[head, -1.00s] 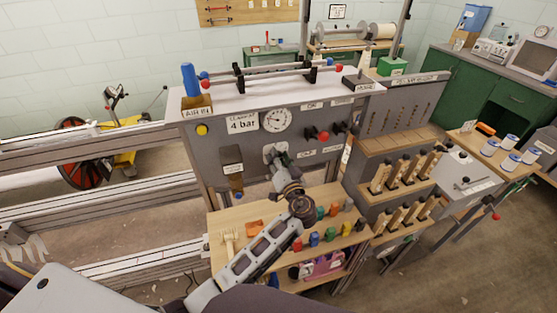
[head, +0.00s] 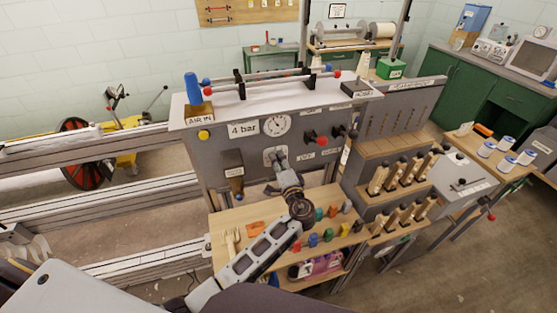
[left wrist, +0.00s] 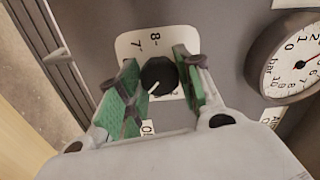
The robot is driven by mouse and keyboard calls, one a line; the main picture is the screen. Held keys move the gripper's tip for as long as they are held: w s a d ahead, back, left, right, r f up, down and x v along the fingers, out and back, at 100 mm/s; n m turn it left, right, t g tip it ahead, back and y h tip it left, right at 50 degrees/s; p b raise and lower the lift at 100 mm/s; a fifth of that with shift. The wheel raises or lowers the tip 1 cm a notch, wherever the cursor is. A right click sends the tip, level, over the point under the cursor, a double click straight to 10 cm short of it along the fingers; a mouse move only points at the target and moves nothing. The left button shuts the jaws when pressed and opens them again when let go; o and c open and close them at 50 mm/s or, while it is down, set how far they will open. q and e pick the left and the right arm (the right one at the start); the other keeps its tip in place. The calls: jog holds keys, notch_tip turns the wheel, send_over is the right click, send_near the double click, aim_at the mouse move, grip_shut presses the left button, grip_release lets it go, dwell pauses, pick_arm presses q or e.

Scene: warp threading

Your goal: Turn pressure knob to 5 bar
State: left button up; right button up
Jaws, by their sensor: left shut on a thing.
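The black pressure knob (left wrist: 158,76) sits on a pale scale plate (left wrist: 130,45) in the left wrist view. A white pointer line on it runs toward the lower left.
A red knob (head: 322,141) and black fittings stick out to the right. Below is a wooden shelf (head: 228,219) with coloured pieces. A blue air-in fitting (head: 193,88) stands on the panel's top left.

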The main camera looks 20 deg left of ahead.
pick_arm(q)
jog(key=m+p, duration=0.3)
jog(key=m, duration=0.3)
jog(key=shift+p, duration=0.3)
jog(key=shift+m, duration=0.3)
jog(key=o, duration=1)
jog(key=shift+d, duration=0.1)
jog(key=shift+o, duration=0.2)
jog(key=v, duration=0.7)
jog(key=shift+s, duration=0.25)
